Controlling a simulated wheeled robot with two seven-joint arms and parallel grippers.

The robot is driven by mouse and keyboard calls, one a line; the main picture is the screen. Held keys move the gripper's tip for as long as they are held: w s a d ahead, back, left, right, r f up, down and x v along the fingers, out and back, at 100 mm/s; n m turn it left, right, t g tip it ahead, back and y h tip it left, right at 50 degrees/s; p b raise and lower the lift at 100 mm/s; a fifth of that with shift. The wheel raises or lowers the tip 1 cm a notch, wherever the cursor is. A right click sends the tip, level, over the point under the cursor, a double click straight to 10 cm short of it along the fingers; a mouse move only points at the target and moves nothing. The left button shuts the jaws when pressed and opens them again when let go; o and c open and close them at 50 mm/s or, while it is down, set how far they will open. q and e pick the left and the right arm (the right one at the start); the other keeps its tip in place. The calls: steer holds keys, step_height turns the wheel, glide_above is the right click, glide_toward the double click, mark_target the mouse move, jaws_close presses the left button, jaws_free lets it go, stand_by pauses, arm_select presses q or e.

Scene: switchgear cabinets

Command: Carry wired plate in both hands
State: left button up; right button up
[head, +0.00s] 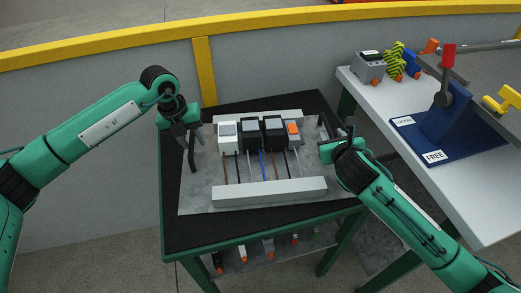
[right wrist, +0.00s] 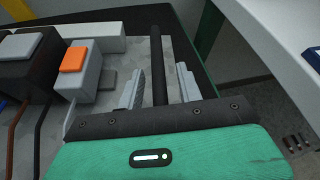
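The wired plate (head: 200,191) is a grey metal sheet lying flat on a black-topped table. It carries a row of white, black and orange-marked devices (head: 260,134), coloured wires and a light grey duct (head: 268,194). Black bar handles stand at its left (head: 191,158) and right sides. My left gripper (head: 186,131) is at the upper part of the left handle; its finger gap is unclear. My right gripper (right wrist: 160,88) is open, with the right handle (right wrist: 160,65) between its fingers and visible gaps on both sides. In the head view my right gripper (head: 336,146) partly hides that handle.
The black table (head: 180,235) has a lower shelf with several small items (head: 268,247). A white table (head: 480,205) at the right holds a blue base with a red-handled lever (head: 447,110) and a grey meter (head: 369,67). A grey wall with a yellow rail (head: 110,40) runs behind.

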steer(key=shift+s, duration=0.15)
arm_select(q)
step_height(320, 180, up, 12)
steer(key=a, duration=0.2)
steer(key=shift+s+a, duration=0.15)
steer(key=shift+a, duration=0.05)
arm_select(e)
steer(key=v, duration=1.1)
steer(key=shift+s+r, duration=0.2)
steer(key=shift+s, duration=0.15)
arm_select(q)
steer(key=shift+f, duration=0.1)
